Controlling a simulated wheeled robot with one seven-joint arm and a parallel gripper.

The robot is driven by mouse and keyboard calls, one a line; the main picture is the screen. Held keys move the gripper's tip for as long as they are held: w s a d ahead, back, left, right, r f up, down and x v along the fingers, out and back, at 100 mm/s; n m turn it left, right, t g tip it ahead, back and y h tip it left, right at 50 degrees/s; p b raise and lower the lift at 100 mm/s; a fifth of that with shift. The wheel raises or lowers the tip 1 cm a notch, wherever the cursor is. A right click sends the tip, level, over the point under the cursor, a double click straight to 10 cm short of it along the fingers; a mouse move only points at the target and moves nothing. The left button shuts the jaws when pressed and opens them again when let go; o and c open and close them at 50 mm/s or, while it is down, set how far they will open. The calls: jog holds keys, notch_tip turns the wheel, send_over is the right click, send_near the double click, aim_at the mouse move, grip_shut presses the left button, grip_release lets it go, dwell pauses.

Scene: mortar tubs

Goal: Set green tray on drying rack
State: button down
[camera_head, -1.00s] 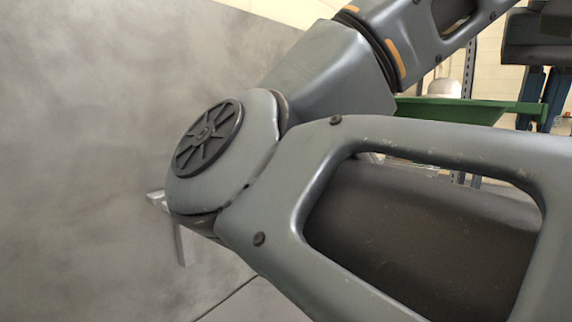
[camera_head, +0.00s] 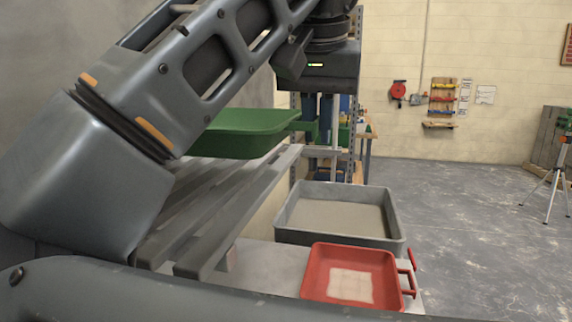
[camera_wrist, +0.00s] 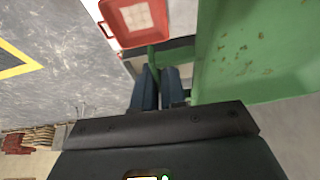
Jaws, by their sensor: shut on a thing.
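The green tray (camera_head: 250,122) is level in the head view, over the far part of the drying rack (camera_head: 238,212), a set of grey slats. I cannot tell whether its underside touches the slats. My arm hides the tray's left part. My gripper (camera_head: 312,130) is at the tray's right end, its blue fingers shut on the tray's handle. In the wrist view the gripper (camera_wrist: 158,75) pinches the green handle, with the green tray (camera_wrist: 255,50) spreading to the right.
A grey tub (camera_head: 398,225) of mortar stands right of the rack. A red tray (camera_head: 392,268) with a pale square patch sits in front of it; it also shows in the wrist view (camera_wrist: 108,28). A grey wall rises at left. Open floor lies to the right.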

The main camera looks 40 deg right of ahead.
aim_at(286, 121)
notch_tip(286, 121, down, 6)
jog(key=w+a, duration=0.2)
jog(key=a, duration=0.1)
jog(key=shift+w+f, duration=0.2)
jog(key=shift+w, duration=0.05)
jog(key=shift+f, duration=0.2)
jog(key=c, duration=1.2)
grip_release()
jog(key=p+v, duration=0.8)
jog(key=v, duration=0.2)
jog(key=shift+d+r, duration=0.1)
jog(key=shift+r, duration=0.3)
jog(key=shift+v, duration=0.85)
